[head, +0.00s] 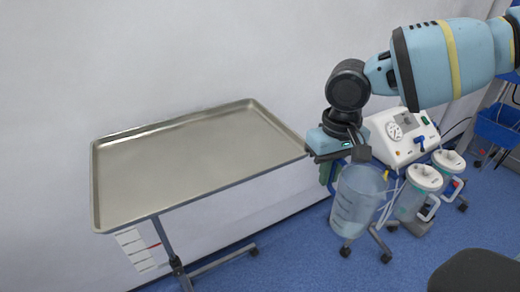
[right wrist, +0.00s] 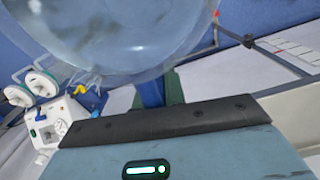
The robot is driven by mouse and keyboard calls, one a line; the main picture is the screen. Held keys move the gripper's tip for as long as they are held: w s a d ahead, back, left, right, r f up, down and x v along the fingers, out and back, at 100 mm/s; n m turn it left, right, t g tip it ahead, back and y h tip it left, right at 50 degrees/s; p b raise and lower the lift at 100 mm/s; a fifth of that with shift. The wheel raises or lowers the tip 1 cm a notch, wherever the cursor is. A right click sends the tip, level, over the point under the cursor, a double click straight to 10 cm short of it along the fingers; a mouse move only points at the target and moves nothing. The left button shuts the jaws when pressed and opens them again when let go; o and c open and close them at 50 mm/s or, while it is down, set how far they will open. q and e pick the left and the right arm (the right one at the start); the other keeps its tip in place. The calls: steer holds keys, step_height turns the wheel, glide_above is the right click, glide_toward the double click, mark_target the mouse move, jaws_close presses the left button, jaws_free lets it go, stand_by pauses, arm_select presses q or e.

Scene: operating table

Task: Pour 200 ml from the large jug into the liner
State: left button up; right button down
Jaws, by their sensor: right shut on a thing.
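The large jug (head: 358,205) is clear, with measuring marks on its side and pale bluish contents. It hangs close to upright under my right gripper (head: 343,160), right of the tray's corner. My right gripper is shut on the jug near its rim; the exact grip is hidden. The jug's round clear body also fills the top of the right wrist view (right wrist: 120,35). Two canisters with white lids stand right of the jug, a front one (head: 412,200) and a rear one (head: 449,163). I cannot tell which holds the liner. My left gripper is out of view.
A bare metal tray (head: 185,165) on a wheeled stand fills the left. A white suction unit (head: 403,135) with a dial stands behind the canisters, with tubing near the jug. A dark rounded object (head: 475,272) is at the lower right. Blue floor shows between.

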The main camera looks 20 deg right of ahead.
steer(key=s+d+r+m, duration=0.15)
steer(key=d+m, duration=0.25)
steer(key=d, duration=0.6)
steer(key=s+d+f+m, duration=0.2)
steer(key=s+d+f, duration=0.1)
steer(key=s+d, duration=0.3)
steer(key=shift+a+f, duration=0.6)
steer(key=shift+f, duration=1.9)
steer(key=w+a+n, duration=0.3)
steer(key=a, duration=1)
steer(key=w+a+r+n, duration=0.1)
steer(key=w+a+n, duration=0.2)
steer(key=a, duration=0.9)
steer(key=shift+w+a+r+n, duration=0.3)
steer(key=shift+w+a+n, duration=0.1)
steer(key=shift+w, duration=0.1)
steer(key=shift+s, duration=0.1)
